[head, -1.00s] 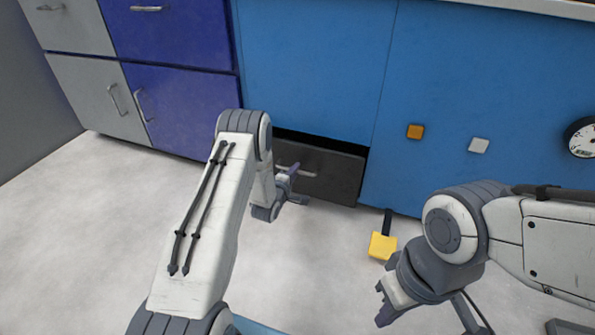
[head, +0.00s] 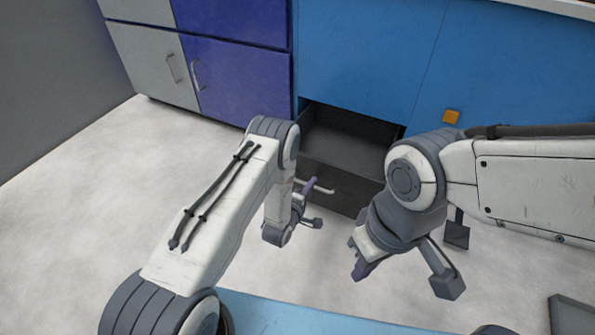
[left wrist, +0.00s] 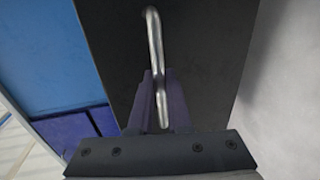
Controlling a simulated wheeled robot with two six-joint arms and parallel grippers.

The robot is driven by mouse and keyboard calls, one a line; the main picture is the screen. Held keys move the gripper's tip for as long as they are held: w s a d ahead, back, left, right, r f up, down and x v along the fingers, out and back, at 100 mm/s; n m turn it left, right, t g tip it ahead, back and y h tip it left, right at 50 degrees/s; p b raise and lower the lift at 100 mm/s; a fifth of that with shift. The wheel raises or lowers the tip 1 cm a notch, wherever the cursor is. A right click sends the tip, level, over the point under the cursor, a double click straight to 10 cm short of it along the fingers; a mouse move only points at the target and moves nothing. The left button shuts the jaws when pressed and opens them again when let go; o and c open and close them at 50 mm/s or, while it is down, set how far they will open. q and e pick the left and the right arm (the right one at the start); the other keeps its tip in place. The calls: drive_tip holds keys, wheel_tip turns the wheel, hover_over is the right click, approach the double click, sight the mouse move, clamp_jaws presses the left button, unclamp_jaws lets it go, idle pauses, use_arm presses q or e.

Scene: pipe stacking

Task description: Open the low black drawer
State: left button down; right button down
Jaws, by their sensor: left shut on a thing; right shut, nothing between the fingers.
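The low black drawer (head: 345,190) stands pulled out from the bottom of the blue cabinet, and its inside shows from above and looks empty. Its metal bar handle (head: 322,188) is on the front face. My left gripper (head: 309,190) is at the handle and shut on it. In the left wrist view the handle (left wrist: 155,50) runs down between the purple fingers (left wrist: 160,110), in front of the black drawer front (left wrist: 200,60). My right gripper (head: 362,262) is shut and empty, in front of the drawer and to the right, clear of it.
Grey and dark blue cabinets with handles (head: 240,80) stand at the left. A dark block-like object (head: 456,235) is partly hidden behind my right arm. The pale floor at the left is clear.

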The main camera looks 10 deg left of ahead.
use_arm(q)
drive_tip(key=shift+s+a, duration=0.2)
drive_tip(key=shift+s, duration=0.2)
use_arm(e)
drive_tip(key=shift+a+r, duration=0.15)
drive_tip(key=shift+a, duration=0.2)
use_arm(q)
drive_tip(key=c, duration=0.9)
unclamp_jaws()
drive_tip(key=shift+o, duration=0.2)
drive_tip(key=p+v, duration=0.5)
drive_tip(key=v, duration=0.5)
drive_tip(key=shift+s, duration=0.25)
use_arm(e)
wheel_tip(320, 180, up, 5)
